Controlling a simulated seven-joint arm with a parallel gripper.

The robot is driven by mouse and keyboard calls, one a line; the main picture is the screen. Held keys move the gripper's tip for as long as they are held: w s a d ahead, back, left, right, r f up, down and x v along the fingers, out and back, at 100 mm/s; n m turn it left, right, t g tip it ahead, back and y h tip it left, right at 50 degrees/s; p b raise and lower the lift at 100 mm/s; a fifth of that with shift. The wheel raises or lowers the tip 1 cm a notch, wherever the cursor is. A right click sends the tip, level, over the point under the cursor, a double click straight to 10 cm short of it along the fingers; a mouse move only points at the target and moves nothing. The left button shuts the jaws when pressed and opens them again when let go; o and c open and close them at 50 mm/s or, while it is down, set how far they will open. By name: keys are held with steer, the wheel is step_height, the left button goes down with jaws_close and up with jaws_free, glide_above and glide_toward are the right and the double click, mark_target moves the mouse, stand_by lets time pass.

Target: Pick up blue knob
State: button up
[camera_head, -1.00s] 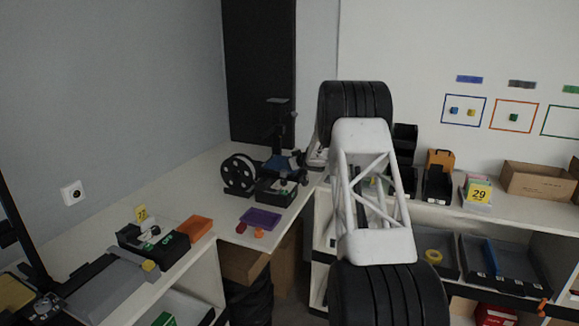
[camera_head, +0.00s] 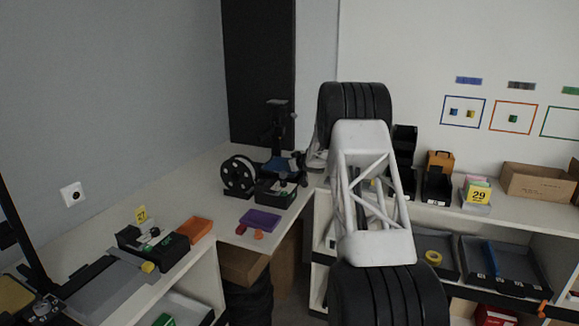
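A small machine like a 3D printer (camera_head: 279,128) stands on the corner bench, with a blue patch (camera_head: 277,166) on its bed. This patch may be the blue knob or the bed itself; it is too small to tell. My white and black arm reaches across the middle of the view toward the machine. The end of my arm, with my gripper (camera_head: 301,160), is mostly hidden behind my own arm, close to the right side of the blue patch. The fingers cannot be made out, nor whether they hold anything.
A black filament spool (camera_head: 238,176) stands left of the machine. A black box (camera_head: 275,193), a purple tray (camera_head: 261,219) and small red and orange pieces lie in front. An orange box (camera_head: 195,228) is at left. Black bins (camera_head: 437,185) stand right of my arm.

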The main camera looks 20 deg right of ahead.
steer(key=shift+r, duration=0.1)
steer(key=shift+r, duration=1.5)
steer(key=shift+s+r, duration=0.2)
steer(key=shift+r, duration=0.05)
steer(key=s+a, duration=0.1)
steer(key=s, duration=0.4)
steer(key=s+a+r, duration=0.1)
steer(key=s+a, duration=0.1)
steer(key=s, duration=0.3)
steer(key=s+a, duration=0.1)
steer(key=s, duration=0.4)
steer(key=shift+a+r, duration=0.2)
steer(key=shift+a, duration=0.05)
